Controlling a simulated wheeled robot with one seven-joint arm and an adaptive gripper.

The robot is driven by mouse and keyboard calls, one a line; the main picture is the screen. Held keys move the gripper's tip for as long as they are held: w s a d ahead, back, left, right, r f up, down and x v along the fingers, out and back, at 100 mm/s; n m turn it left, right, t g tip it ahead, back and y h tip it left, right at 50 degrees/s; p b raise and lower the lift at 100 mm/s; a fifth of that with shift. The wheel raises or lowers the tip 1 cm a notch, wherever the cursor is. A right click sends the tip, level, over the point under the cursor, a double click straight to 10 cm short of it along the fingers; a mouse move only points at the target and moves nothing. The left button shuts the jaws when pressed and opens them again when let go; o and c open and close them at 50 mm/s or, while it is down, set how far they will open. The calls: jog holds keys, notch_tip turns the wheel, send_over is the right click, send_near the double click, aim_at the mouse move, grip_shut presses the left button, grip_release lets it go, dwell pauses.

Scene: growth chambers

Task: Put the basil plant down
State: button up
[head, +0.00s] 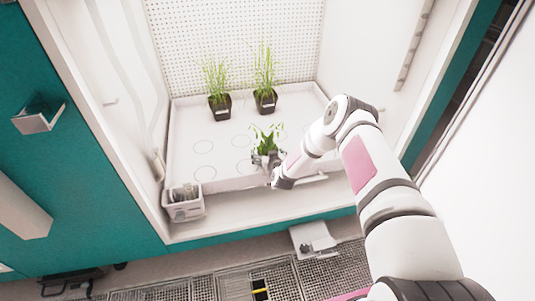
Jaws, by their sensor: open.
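The basil plant (267,140) is a leafy green plant near the front edge of the white tray (185,140) inside the chamber. It looks upright. Its pot is mostly hidden by my gripper (268,162), which is right at the plant's base, coming from the right and front. My gripper is open. The picture is too small to tell whether its fingers touch the pot or whether the pot rests fully on the tray.
Two dark pots of tall grass (219,106) and (265,100) stand at the back of the tray. Empty circle marks lie on the tray's left and middle. A small grey basket (183,206) sits at the front left corner. Chamber walls rise on both sides.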

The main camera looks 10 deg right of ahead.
jog(key=shift+r, duration=0.1)
jog(key=shift+s+r+p, duration=0.15)
jog(key=shift+r+p, duration=0.05)
jog(key=shift+p, duration=0.15)
jog(key=p+v, duration=0.5)
jog(key=v, duration=0.7)
notch_tip(320, 180, up, 16)
jog(key=w+n+g+y, duration=0.1)
jog(key=w+n+g, duration=0.1)
jog(key=w+g, duration=0.1)
jog(key=s+r+g, duration=0.2)
jog(key=s+r, duration=0.3)
jog(key=r, duration=0.3)
jog(key=s+r+g, duration=0.1)
jog(key=s+r, duration=0.3)
jog(key=r, duration=0.3)
jog(key=s+r+g+h, duration=0.1)
jog(key=s+r+g, duration=0.1)
jog(key=s+r, duration=0.6)
jog(key=s+r+g, duration=0.2)
jog(key=s+r, duration=0.3)
jog(key=s, duration=0.8)
jog(key=s+r+m+g, duration=0.2)
jog(key=s+g, duration=0.1)
jog(key=s, duration=2)
jog(key=shift+s+r, duration=0.3)
jog(key=shift+s, duration=0.1)
